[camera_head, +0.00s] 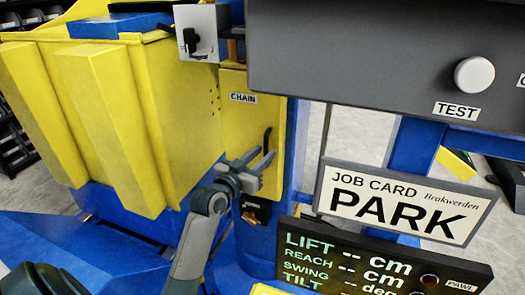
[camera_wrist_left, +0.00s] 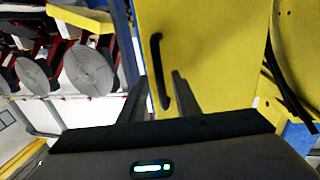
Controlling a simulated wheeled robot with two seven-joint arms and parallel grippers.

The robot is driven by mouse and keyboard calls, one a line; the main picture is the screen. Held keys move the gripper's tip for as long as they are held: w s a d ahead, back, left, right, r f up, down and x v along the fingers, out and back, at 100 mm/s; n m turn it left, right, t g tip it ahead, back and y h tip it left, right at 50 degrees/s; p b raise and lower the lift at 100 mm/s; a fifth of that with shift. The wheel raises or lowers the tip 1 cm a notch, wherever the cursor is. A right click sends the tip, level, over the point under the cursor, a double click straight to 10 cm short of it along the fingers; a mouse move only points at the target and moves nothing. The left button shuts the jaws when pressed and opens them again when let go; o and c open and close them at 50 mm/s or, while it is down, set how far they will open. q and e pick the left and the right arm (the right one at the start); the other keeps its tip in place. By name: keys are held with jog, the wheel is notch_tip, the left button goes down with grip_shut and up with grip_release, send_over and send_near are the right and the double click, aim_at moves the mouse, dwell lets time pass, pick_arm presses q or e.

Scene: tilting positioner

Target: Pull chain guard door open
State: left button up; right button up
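The chain guard door (camera_head: 236,125) is a yellow panel with a CHAIN label, in the middle of the head view. It looks closed. Its black upright bar handle (camera_head: 267,140) is near the right edge. In the left wrist view the door (camera_wrist_left: 215,50) fills the upper right and the handle (camera_wrist_left: 158,62) shows dark against it. My left gripper (camera_head: 264,154) is open just below and in front of the handle. In the left wrist view its two fingers (camera_wrist_left: 158,80) stand apart, with the handle between them in the picture. I cannot tell whether they touch it. My right gripper is not in view.
A large yellow ribbed bin (camera_head: 120,120) stands left of the door. A grey panel (camera_head: 370,60) with a white TEST knob overhangs on the right. Below it are a PARK job card (camera_head: 400,203) and a dark display (camera_head: 370,262). A black latch-like part (camera_head: 252,212) sits under the gripper.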

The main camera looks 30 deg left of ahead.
pick_arm(q)
jog(key=shift+w, duration=0.25)
jog(key=shift+c, duration=0.5)
grip_shut()
